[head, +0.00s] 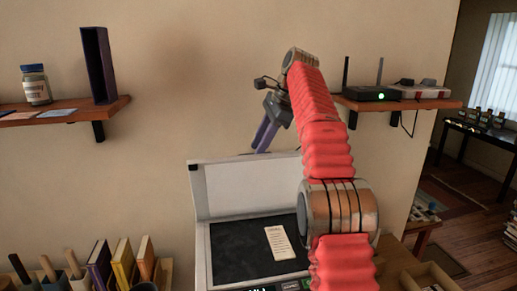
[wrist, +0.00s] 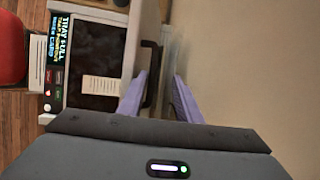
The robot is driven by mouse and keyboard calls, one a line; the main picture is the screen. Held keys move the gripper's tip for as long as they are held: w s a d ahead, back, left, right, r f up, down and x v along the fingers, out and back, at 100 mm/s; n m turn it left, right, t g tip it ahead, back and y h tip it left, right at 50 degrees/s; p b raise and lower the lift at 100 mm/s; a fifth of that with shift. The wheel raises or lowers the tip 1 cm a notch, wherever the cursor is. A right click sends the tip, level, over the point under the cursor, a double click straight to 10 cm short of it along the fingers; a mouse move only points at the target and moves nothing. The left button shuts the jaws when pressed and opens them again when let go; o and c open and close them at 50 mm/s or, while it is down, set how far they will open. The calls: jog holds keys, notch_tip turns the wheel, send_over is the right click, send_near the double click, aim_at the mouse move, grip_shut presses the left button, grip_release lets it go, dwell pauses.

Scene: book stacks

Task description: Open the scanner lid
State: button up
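The scanner's lid (head: 243,187) stands raised, its pale inner side facing the head camera. The dark glass bed (head: 240,248) below is uncovered, with a paper slip (head: 278,243) on it. In the wrist view the bed (wrist: 90,55) and slip (wrist: 101,88) show left of the lid (wrist: 137,45). A dark handle (wrist: 149,75) is near the left finger. My gripper (head: 259,149) is at the lid's top edge, purple fingers pointing down. The wrist view shows the fingers (wrist: 160,76) apart, with no grasp visible. I cannot tell whether they touch the lid. My arm covers the scanner's right side.
A shelf (head: 437,103) with a router (head: 371,93) is right of my arm. A left shelf (head: 116,103) holds a jar (head: 36,86) and a dark upright holder (head: 98,66). Books (head: 123,263) and wooden-handled tools stand at lower left. The wall is close behind the lid.

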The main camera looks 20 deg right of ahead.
jog(key=shift+s+d+r, duration=0.25)
jog(key=shift+d+r, duration=0.15)
jog(key=shift+r, duration=0.1)
jog(key=s+d, duration=0.6)
jog(key=d, duration=0.3)
jog(key=shift+s+d, duration=0.2)
jog(key=shift+d, duration=0.2)
jog(key=shift+f, duration=0.1)
jog(key=shift+a, duration=0.1)
